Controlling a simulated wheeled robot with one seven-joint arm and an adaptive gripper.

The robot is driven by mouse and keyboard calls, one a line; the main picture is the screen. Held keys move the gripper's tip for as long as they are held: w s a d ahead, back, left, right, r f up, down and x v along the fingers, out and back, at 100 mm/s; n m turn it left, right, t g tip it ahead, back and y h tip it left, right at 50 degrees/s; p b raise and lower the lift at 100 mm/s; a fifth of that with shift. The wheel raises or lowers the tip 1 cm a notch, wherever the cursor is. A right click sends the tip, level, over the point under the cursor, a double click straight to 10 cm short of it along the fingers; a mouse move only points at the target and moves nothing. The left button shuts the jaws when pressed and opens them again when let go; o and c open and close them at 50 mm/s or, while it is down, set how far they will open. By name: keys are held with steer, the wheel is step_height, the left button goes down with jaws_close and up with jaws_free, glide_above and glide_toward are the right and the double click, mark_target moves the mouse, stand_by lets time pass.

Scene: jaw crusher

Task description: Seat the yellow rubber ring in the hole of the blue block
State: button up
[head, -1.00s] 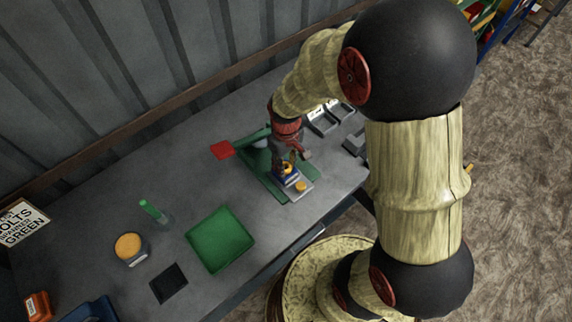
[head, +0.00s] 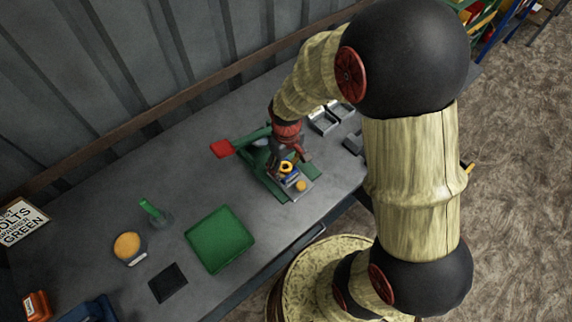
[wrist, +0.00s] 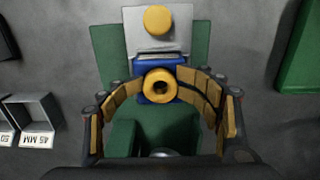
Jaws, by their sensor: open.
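The yellow rubber ring (wrist: 160,86) is between my fingertips in the wrist view, in front of the blue block (wrist: 143,68) and overlapping it. In the head view the ring (head: 286,167) shows by the block (head: 291,177), under my gripper (head: 287,164). My gripper (wrist: 160,80) is open, with its curved, yellow-padded fingers on both sides of the ring. I cannot tell whether the fingertips touch it. The ring covers the block's hole, so its depth in the hole cannot be told.
A grey plate with a round yellow knob (wrist: 158,19) lies beyond the block on a green base (wrist: 108,60). A red-ended green lever (head: 222,149) is at left. A green tray (head: 219,240), yellow-topped container (head: 128,246) and grey bins (head: 322,122) stand on the bench.

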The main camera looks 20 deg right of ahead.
stand_by(0.5)
steer(key=shift+r, duration=0.2)
step_height(320, 180, up, 13)
steer(key=p, duration=0.3)
step_height(320, 180, up, 10)
steer(key=m+t, duration=0.1)
steer(key=t, duration=0.1)
glide_above(286, 167)
steer(key=s, duration=0.4)
steer(key=s+r+m+t, duration=0.2)
steer(key=s+r+t, duration=0.1)
steer(key=s+r, duration=0.5)
steer(key=shift+s+r+m+t, duration=0.15)
steer(key=shift+s+m+t, duration=0.15)
steer(key=shift+s, duration=0.5)
